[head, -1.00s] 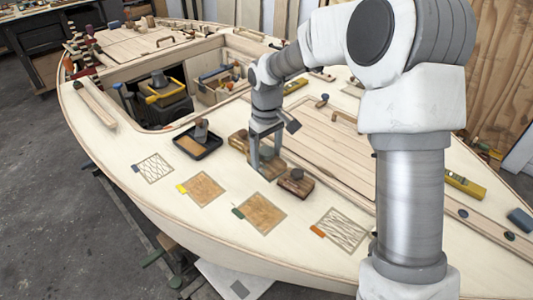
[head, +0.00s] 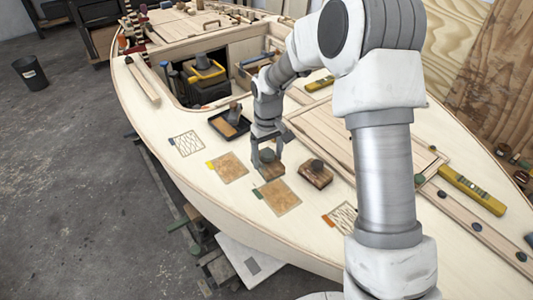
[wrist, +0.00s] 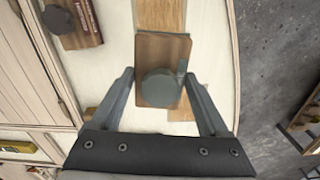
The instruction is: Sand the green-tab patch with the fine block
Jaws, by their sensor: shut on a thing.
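My gripper (head: 267,160) is shut on a brown wooden block (head: 269,172) with a round grey-green knob. In the wrist view this held block (wrist: 152,55) sits between the fingers. The green-tab patch (head: 281,199), a tan square with a dark green tab (head: 257,194), lies just in front of the block on the pale deck. The block is low, near the patch's far edge; I cannot tell whether it touches the deck. A second, darker block (head: 315,175) with a dark knob stands to the right. I cannot read a grit label on the held block.
A yellow-tab patch (head: 228,167) lies left of my gripper. Crosshatched patches lie farther left (head: 187,144) and right (head: 342,216), the latter partly behind my arm. A black tray (head: 231,124) stands behind. A yellow level (head: 472,190) lies far right. The hull edge is in front.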

